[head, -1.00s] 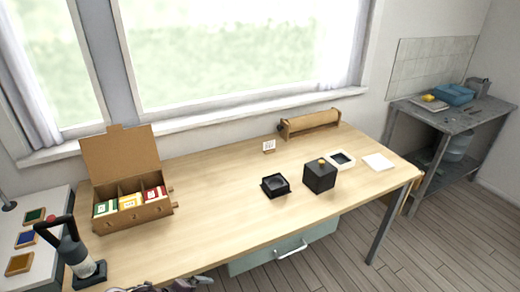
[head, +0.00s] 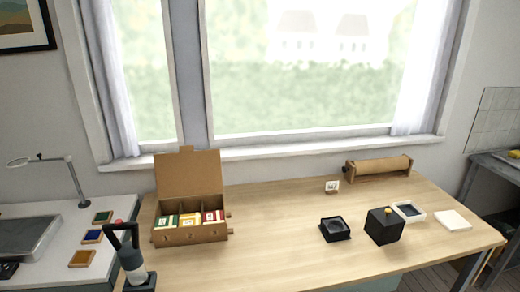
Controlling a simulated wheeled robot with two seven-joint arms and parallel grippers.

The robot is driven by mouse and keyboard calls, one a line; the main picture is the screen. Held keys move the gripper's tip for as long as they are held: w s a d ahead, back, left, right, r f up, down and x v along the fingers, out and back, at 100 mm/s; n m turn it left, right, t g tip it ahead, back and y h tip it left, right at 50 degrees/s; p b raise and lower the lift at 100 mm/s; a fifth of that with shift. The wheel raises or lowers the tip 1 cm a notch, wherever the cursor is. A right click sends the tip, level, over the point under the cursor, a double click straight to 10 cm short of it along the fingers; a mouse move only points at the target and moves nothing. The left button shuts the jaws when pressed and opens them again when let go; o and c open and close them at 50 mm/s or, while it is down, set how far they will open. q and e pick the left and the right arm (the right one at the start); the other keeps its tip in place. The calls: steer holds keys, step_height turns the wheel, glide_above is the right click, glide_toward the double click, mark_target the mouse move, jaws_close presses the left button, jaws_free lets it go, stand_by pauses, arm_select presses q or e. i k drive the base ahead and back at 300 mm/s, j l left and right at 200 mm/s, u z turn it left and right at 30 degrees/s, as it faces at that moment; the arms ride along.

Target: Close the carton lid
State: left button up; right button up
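The brown cardboard carton (head: 190,236) stands on the left part of the wooden table. Its lid (head: 188,174) is up, standing open at the back with a tab on its top edge. Inside, side by side in compartments, are a green and white packet (head: 166,221), a yellow packet (head: 190,220) and a red and white packet (head: 213,217). Neither of my grippers shows in the head view now.
A dark press with a handle (head: 132,262) stands at the table's left front, before the carton. A black dish (head: 335,229), a black box with a knob (head: 384,226), a white frame (head: 409,211), a white pad (head: 453,220) and a paper roll (head: 378,168) are to the right. The table's middle is clear.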

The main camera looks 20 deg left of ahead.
mark_target(187, 172)
steer(key=i+l+u, duration=0.15)
steer(key=u, duration=1.3)
